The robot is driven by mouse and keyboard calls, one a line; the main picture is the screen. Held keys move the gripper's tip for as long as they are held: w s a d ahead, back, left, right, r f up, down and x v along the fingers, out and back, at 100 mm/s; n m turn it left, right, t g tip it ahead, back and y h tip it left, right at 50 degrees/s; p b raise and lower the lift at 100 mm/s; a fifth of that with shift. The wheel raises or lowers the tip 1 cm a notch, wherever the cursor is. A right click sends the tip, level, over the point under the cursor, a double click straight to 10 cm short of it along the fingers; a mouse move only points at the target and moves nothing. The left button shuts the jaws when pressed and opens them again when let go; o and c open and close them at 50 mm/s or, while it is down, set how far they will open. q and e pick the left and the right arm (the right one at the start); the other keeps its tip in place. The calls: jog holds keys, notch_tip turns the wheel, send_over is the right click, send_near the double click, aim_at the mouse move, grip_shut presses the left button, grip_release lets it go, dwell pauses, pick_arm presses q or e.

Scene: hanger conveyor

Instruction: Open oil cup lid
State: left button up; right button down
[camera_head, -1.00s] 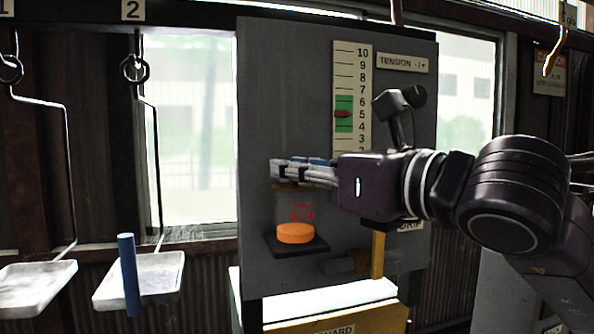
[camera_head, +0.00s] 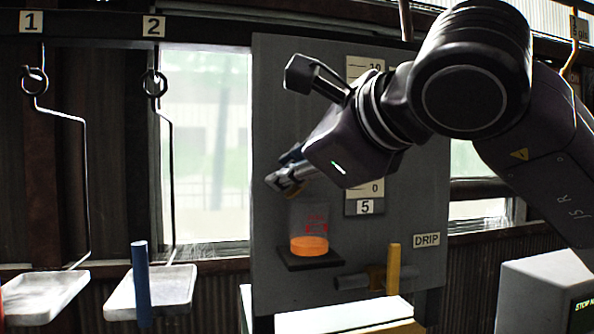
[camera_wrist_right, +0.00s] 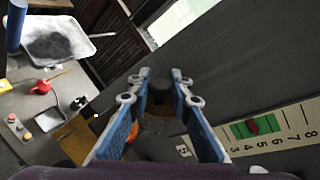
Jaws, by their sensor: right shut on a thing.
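The oil cup (camera_head: 309,222) is a clear cup with orange oil in its lower part, on a small dark shelf on the grey panel. The orange also shows in the wrist view (camera_wrist_right: 133,131). My right gripper (camera_head: 279,182) is just above the cup's top, tilted down to the left. In the wrist view its blue-padded fingers (camera_wrist_right: 160,78) are on either side of a dark round piece, the lid (camera_wrist_right: 160,97). The fingers are shut on this lid. In the head view the gripper mostly hides the lid, so I cannot tell how far it is lifted. My left gripper is not in view.
The grey panel (camera_head: 275,120) stands right behind the cup. A yellow handle (camera_head: 393,268) is at its lower right beside the DRIP label (camera_head: 427,240). Hanging trays (camera_head: 168,292) are at the left. A grey box (camera_head: 540,295) stands at the lower right.

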jog(key=shift+s+a+r+n+h, duration=0.1)
jog(key=shift+s+a+n+h, duration=0.05)
jog(key=shift+a+n+h, duration=0.3)
jog(key=shift+s+a+n+h, duration=0.1)
jog(key=shift+n+h, duration=0.15)
jog(key=shift+n, duration=0.3)
jog(key=shift+s+a+f+n+h, duration=0.15)
jog(key=shift+a+n+h, duration=0.25)
jog(key=shift+n, duration=0.2)
jog(key=shift+s+a+f+n+h, duration=0.1)
jog(key=shift+a+n+h, duration=0.15)
jog(key=shift+n+h, duration=0.3)
jog(key=shift+s+a+f+n+t+h, duration=0.1)
jog(key=shift+a+f+n+t+h, duration=0.2)
jog(key=shift+n, duration=0.3)
jog(key=shift+w+a+f+n+t+h, duration=0.1)
jog(key=shift+a+f+n+t+h, duration=0.1)
jog(key=shift+n+h, duration=0.3)
jog(key=shift+s+a+f+n+t+h, duration=0.15)
jog(key=shift+f+n+t+h, duration=0.1)
jog(key=shift+n, duration=0.4)
jog(key=c, duration=1.8)
grip_release()
jog(key=shift+o, duration=0.2)
jog(key=v, duration=1.2)
jog(key=shift+a, duration=0.1)
